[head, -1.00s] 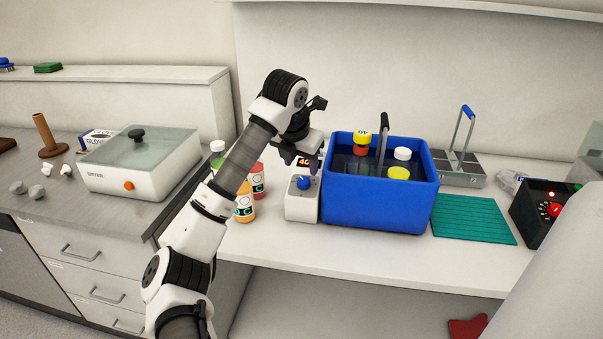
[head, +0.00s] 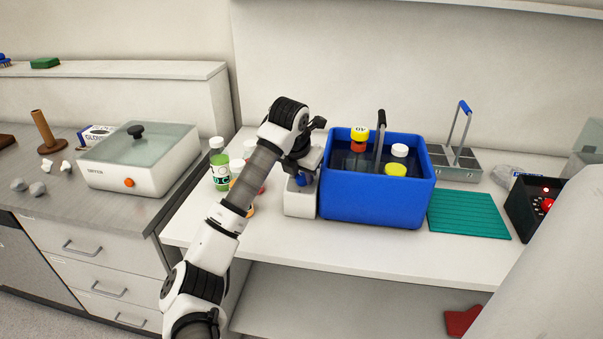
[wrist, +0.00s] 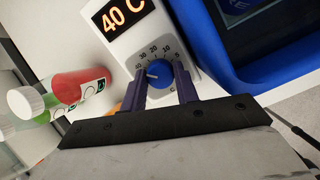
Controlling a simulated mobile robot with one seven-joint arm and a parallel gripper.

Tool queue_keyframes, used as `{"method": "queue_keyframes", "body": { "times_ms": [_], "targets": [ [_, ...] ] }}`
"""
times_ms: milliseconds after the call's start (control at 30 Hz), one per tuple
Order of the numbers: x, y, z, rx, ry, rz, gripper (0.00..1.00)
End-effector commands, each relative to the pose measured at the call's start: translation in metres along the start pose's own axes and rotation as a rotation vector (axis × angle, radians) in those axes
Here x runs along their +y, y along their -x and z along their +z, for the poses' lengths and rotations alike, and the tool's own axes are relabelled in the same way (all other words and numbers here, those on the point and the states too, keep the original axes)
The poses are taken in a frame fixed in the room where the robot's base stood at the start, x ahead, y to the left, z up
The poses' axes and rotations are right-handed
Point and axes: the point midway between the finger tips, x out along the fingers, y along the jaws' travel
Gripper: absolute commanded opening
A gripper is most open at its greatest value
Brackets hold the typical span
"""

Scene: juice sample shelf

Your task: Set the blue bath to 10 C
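The blue bath (head: 375,203) is an open blue tub on the white bench. Its white control box (head: 299,207) stands against its left side. In the wrist view the orange display (wrist: 122,14) reads 40 C. The blue knob (wrist: 159,74) below it has a dial with numbers, and its white mark points to the left, toward the high numbers. My gripper (wrist: 160,80) has one finger on each side of the knob, very close to it; contact is not clear. In the head view my gripper (head: 303,174) is at the box and hides the display.
Juice bottles stand left of the box, a green one (head: 219,165) among them; a red bottle (wrist: 80,86) is near my gripper. Capped bottles and a dark handle (head: 380,135) are in the bath. A teal mat (head: 468,215) and metal carrier (head: 456,165) are at right.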

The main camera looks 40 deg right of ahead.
Motion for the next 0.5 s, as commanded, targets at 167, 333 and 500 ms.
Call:
{"method": "queue_keyframes", "body": {
  "times_ms": [167,333,500],
  "targets": [
    [-0.0003,0.0002,0.0001,0.000,-0.001,-0.001,0.07],
    [0.0001,0.0004,-0.0001,0.000,-0.019,-0.003,0.07],
    [0.0008,-0.0001,-0.0002,0.000,-0.083,-0.009,0.07]
  ]
}}
